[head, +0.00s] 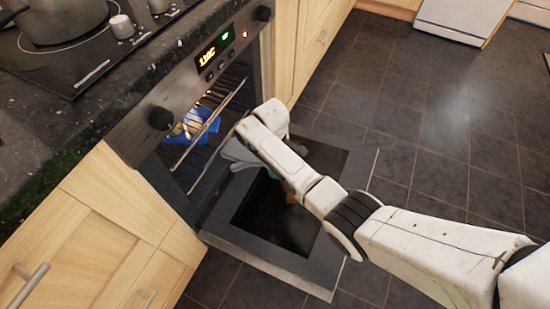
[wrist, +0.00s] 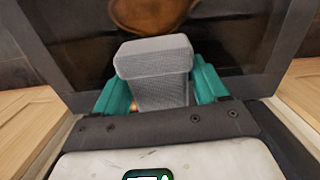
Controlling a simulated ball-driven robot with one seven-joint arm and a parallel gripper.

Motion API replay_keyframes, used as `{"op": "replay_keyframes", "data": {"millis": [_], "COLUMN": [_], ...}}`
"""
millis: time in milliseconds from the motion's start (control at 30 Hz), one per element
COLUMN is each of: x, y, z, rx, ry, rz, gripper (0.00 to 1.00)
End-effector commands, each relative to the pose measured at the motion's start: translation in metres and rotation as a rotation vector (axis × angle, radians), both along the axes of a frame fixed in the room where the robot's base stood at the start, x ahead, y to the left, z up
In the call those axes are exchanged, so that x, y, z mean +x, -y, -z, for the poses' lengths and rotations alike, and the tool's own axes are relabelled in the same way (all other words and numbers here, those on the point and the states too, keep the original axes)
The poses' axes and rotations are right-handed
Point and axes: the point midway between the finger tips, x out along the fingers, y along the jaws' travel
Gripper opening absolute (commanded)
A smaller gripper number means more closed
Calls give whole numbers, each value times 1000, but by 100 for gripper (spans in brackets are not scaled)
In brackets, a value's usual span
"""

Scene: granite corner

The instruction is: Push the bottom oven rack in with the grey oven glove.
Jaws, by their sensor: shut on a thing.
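The grey oven glove (head: 238,153) is held in my gripper in front of the open oven (head: 185,75), above its lowered door (head: 325,270). In the wrist view the glove (wrist: 155,75) sits between the two teal fingers of my gripper (wrist: 158,90), which are shut on it. The bottom oven rack (head: 203,174) shows as a thin metal front bar just left of the glove; its right part is hidden by the glove and my arm. I cannot tell whether the glove touches it. An upper rack (head: 208,125) shows above it.
A blue dish with food (head: 195,124) is inside the lit oven. The lowered door juts over the tiled floor (head: 425,120), which is clear to the right. A pot (head: 62,18) stands on the hob above. Wooden cupboards (head: 95,230) flank the oven.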

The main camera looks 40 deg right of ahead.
Motion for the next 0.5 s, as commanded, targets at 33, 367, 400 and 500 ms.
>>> {"op": "replay_keyframes", "data": {"millis": [33, 367, 400, 500], "x": [-4, -25, -27, -30], "y": [2, 14, 16, 17], "z": [-4, -3, -3, -2], "rx": [0, 0, 0, 0], "ry": [0, -3, -3, -2], "rz": [1, 2, 1, 0], "gripper": [31, 31, 31, 31]}}
